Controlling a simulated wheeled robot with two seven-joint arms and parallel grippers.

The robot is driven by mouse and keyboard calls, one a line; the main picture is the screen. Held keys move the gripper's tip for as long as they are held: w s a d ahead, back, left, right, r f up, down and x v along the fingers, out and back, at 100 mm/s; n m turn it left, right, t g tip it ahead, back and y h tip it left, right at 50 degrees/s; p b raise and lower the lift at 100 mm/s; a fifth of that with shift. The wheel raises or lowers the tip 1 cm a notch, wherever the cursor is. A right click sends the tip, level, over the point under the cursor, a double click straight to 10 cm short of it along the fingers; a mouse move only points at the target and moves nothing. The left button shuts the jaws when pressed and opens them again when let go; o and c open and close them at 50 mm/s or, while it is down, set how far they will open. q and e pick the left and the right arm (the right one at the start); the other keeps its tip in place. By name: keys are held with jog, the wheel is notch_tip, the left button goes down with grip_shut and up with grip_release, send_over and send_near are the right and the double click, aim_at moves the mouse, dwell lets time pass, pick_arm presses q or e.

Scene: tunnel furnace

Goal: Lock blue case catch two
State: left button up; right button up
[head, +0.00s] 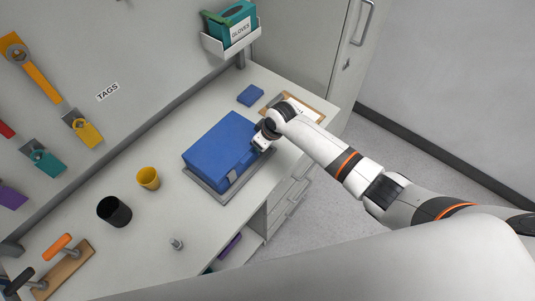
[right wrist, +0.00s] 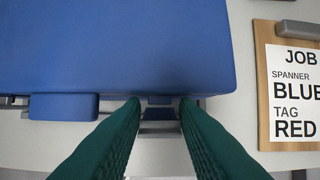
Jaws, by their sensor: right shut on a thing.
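The blue case (head: 218,150) lies closed on a grey tray (head: 205,188) on the bench. A grey-blue piece (head: 232,178) shows on its front side, left of my right gripper. My right gripper (head: 262,144) is at the right end of the case's front side. In the right wrist view its two green fingers (right wrist: 160,104) stand on either side of a small catch (right wrist: 160,113) at the case's edge and are shut on it. The fingers partly hide the catch. A blue raised piece (right wrist: 63,106) is left of them. My left gripper is not in view.
A clipboard with a job sheet (right wrist: 293,90) lies right of the case. A small blue box (head: 250,95) lies behind it. A yellow cup (head: 148,178) and a black cup (head: 114,211) stand to the left.

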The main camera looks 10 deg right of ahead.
jog(key=o, duration=0.7)
jog(key=shift+w+r, duration=0.1)
jog(key=shift+c, duration=0.2)
jog(key=shift+v, duration=1.4)
jog(key=v, duration=0.3)
